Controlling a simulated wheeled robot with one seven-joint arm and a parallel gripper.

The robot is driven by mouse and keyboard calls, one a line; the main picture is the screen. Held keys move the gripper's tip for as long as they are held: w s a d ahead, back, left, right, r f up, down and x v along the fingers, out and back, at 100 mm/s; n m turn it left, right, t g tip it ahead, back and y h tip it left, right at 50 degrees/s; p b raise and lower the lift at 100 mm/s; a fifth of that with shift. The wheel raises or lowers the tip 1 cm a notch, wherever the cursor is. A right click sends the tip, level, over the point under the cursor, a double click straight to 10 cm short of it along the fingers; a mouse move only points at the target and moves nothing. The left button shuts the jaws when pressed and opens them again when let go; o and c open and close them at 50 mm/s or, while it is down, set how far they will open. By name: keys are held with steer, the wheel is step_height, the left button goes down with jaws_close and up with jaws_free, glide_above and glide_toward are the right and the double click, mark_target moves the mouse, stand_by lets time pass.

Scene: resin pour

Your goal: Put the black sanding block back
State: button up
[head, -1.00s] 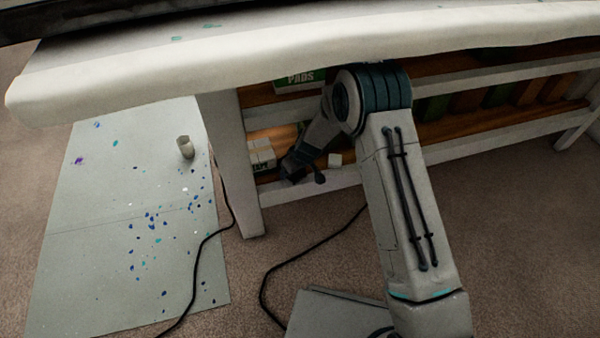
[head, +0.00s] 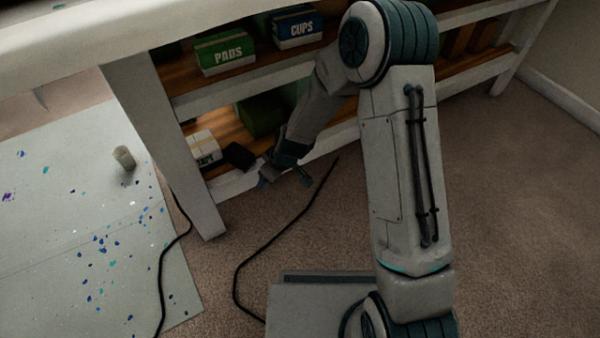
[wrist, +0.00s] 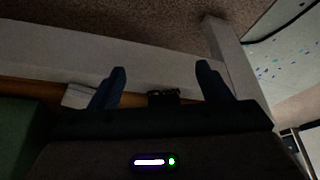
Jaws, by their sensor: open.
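The black sanding block (head: 240,155) lies on the lower shelf (head: 225,130) near its front edge, just right of the white tape box (head: 203,148). My gripper (head: 268,178) is at the shelf's front edge, just right of and in front of the block, and looks apart from it. In the wrist view my gripper (wrist: 162,78) has its two blue fingers spread wide with nothing held. A small dark shape (wrist: 163,97), probably the block, shows beyond the palm between them.
A dark green box (head: 262,115) stands behind on the lower shelf. Green pads (head: 224,54) and blue cups (head: 297,28) boxes sit on the shelf above. A table leg (head: 165,140) stands left. A cable (head: 262,245) crosses the carpet. A cup (head: 124,158) stands on the spattered mat.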

steer(key=s+d+r+m+h, duration=0.2)
steer(key=s+d+r+m, duration=0.25)
steer(key=d+r, duration=0.85)
steer(key=s+d+r+m+g+h, duration=0.1)
steer(key=s+d+r+m, duration=0.2)
steer(key=s+d+r, duration=0.2)
steer(key=s+d+r+m+g, duration=0.1)
steer(key=s+d+r+m, duration=0.2)
steer(key=s, duration=0.7)
steer(key=d+r, duration=0.2)
steer(key=d, duration=0.1)
steer(key=shift+d+r+h, duration=0.2)
steer(key=shift+r+h, duration=0.05)
steer(key=shift+h, duration=0.15)
steer(key=shift+r+m, duration=0.1)
steer(key=shift+m, duration=0.15)
step_height(320, 180, up, 46)
steer(key=t+p, duration=0.2)
steer(key=p, duration=4)
steer(key=shift+a+f, duration=0.15)
steer(key=shift+f, duration=0.1)
